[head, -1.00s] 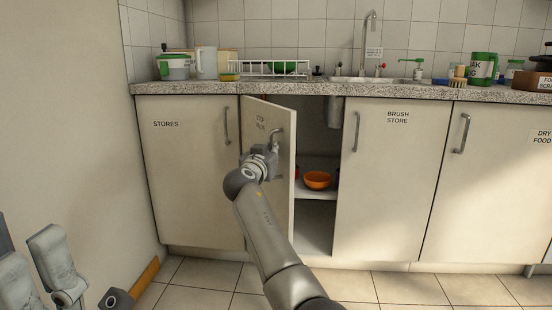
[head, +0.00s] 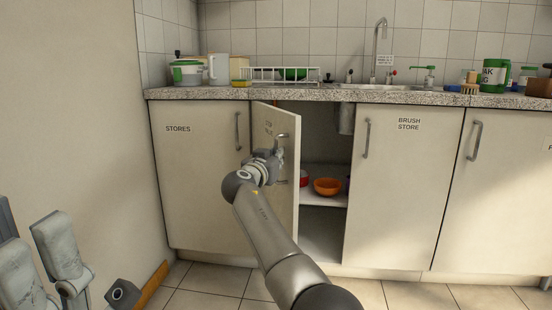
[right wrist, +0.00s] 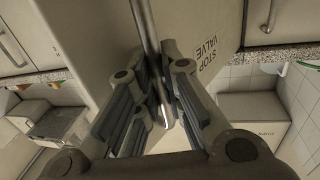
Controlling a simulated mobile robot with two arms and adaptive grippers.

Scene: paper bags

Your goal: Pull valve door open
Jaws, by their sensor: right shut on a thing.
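The valve door (head: 290,195) is a pale cabinet door, standing partly open and hinged on its left edge. The right wrist view shows its label "STOP VALVE" (right wrist: 212,58). Its metal bar handle (right wrist: 146,30) runs between the fingers of my right gripper (right wrist: 160,92), which is shut on it. In the head view this gripper (head: 275,158) sits at the door's front and hides part of the handle. My left gripper (head: 38,250) is low at the left edge, far from the door, its two fingers apart and empty.
Inside the open cupboard an orange bowl (head: 327,186) and a partly hidden red item (head: 304,178) sit on a shelf. The STORES door (head: 190,190) and BRUSH STORE door (head: 405,200) are closed. A granite counter (head: 330,95) runs above. A wall (head: 80,120) bounds the left.

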